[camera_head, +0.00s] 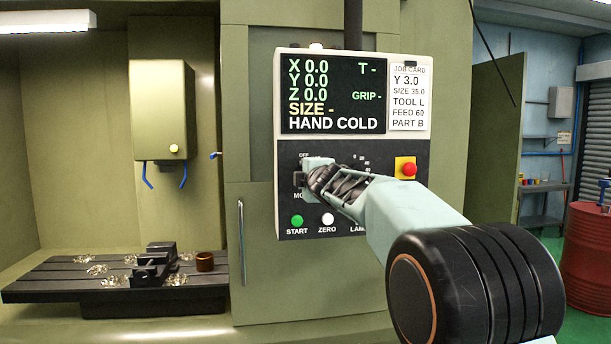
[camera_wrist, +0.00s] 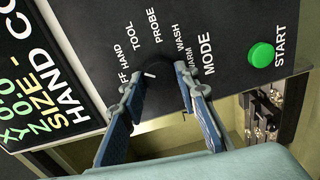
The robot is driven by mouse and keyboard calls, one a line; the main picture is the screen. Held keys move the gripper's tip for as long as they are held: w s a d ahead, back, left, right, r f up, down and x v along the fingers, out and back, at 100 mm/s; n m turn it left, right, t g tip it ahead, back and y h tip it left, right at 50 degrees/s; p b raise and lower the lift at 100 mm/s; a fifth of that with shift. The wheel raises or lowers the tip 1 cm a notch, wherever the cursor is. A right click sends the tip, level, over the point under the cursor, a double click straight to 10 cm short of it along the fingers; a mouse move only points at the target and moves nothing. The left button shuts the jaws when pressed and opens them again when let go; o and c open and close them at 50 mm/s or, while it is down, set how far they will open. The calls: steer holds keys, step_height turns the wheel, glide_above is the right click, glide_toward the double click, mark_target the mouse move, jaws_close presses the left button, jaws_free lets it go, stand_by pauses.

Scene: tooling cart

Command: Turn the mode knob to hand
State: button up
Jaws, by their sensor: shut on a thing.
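The mode knob (camera_wrist: 158,68) is a round black knob with a white pointer mark on the dark control panel. In the wrist view, my gripper (camera_wrist: 160,84) has its two blue-padded fingers on either side of the knob, closed on it. The labels OFF, HAND, TOOL, PROBE, WASH and WARM ring the knob. The white mark points toward the HAND and OFF side. The display (camera_head: 333,95) reads HAND COLD. In the head view, my gripper (camera_head: 312,178) is at the panel's left and hides most of the knob.
The green START button (camera_head: 298,221) and white ZERO button (camera_head: 327,219) are below my gripper. A red button (camera_head: 408,169) on yellow is at right. A job card (camera_head: 409,97) is beside the display. A machine table (camera_head: 60,285) with a vise stands at left.

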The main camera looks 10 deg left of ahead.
steer(key=o, duration=1.1)
steer(key=shift+o, duration=0.2)
steer(key=shift+s, duration=0.15)
steer(key=f+v, duration=0.1)
steer(key=v, duration=1)
steer(key=shift+s+d+r, duration=0.15)
steer(key=shift+s+r, duration=0.2)
steer(key=shift+r, duration=0.15)
steer(key=shift+r, duration=0.1)
